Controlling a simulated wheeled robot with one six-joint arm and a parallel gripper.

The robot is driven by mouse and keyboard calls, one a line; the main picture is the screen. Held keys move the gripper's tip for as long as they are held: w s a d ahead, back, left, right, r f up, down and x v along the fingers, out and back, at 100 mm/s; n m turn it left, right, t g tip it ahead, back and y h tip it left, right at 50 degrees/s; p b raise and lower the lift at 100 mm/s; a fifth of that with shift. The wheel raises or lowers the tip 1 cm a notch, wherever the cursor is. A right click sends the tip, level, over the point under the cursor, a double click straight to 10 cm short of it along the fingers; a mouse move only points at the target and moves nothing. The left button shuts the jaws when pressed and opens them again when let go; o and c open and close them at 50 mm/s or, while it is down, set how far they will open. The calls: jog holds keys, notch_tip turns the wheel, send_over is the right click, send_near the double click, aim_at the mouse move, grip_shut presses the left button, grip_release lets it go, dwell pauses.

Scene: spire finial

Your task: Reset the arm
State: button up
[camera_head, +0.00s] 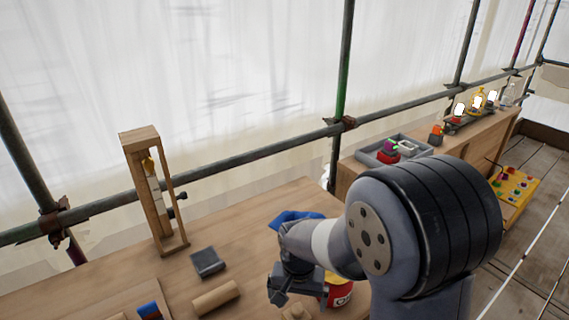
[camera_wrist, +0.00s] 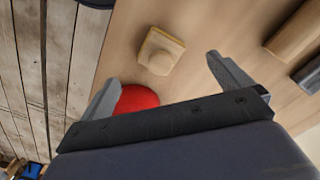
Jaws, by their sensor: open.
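My gripper (camera_wrist: 160,88) is open and empty in the wrist view, its two grey fingers spread wide above the wooden table (camera_wrist: 215,20). A small wooden block with a rounded top (camera_wrist: 161,50) lies on the table beyond the fingertips. A red round thing (camera_wrist: 137,98) shows beside the left finger, partly hidden by the gripper. In the head view my gripper (camera_head: 292,298) is low over the near table, beside a red and yellow can (camera_head: 340,292). My arm hides part of the can and the table behind it.
A tall wooden frame (camera_head: 153,195) stands at the table's back left. A dark grey block (camera_head: 208,262), a wooden cylinder (camera_head: 216,298) and a blue cloth-like thing (camera_head: 290,218) lie on the table. A grey tray (camera_head: 372,158) and lit lamps (camera_head: 477,103) are on the far bench. Scaffold poles run behind.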

aim_at(297, 309)
notch_tip(297, 309, down, 7)
jog(key=shift+r, duration=0.7)
